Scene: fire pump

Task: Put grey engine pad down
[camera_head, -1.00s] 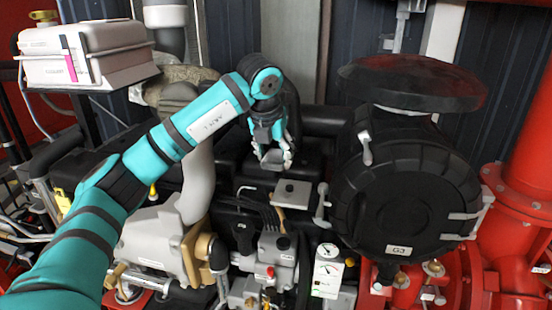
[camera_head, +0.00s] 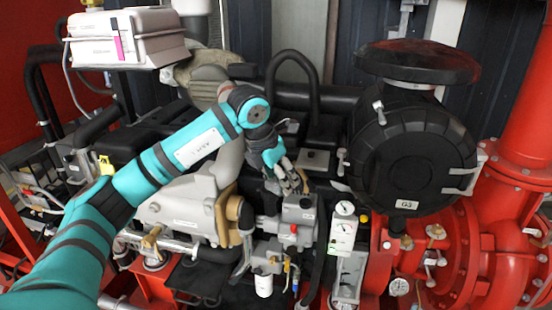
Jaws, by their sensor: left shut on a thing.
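My left gripper (camera_head: 286,178) is in the middle of the head view, low over the engine, pointing down and right. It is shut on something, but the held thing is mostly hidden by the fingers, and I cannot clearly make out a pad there. A flat grey plate with a small dark knob (camera_head: 314,158) lies on the engine just right of and behind the gripper, apart from it; I cannot tell whether it is the grey engine pad. My right gripper is not in view.
A grey valve block (camera_head: 298,208) is just below the gripper. A white gauge panel (camera_head: 343,228) stands to its right. The big black round housing marked G3 (camera_head: 412,160) bounds the right side. A grey pipe casting (camera_head: 180,208) lies under my forearm.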

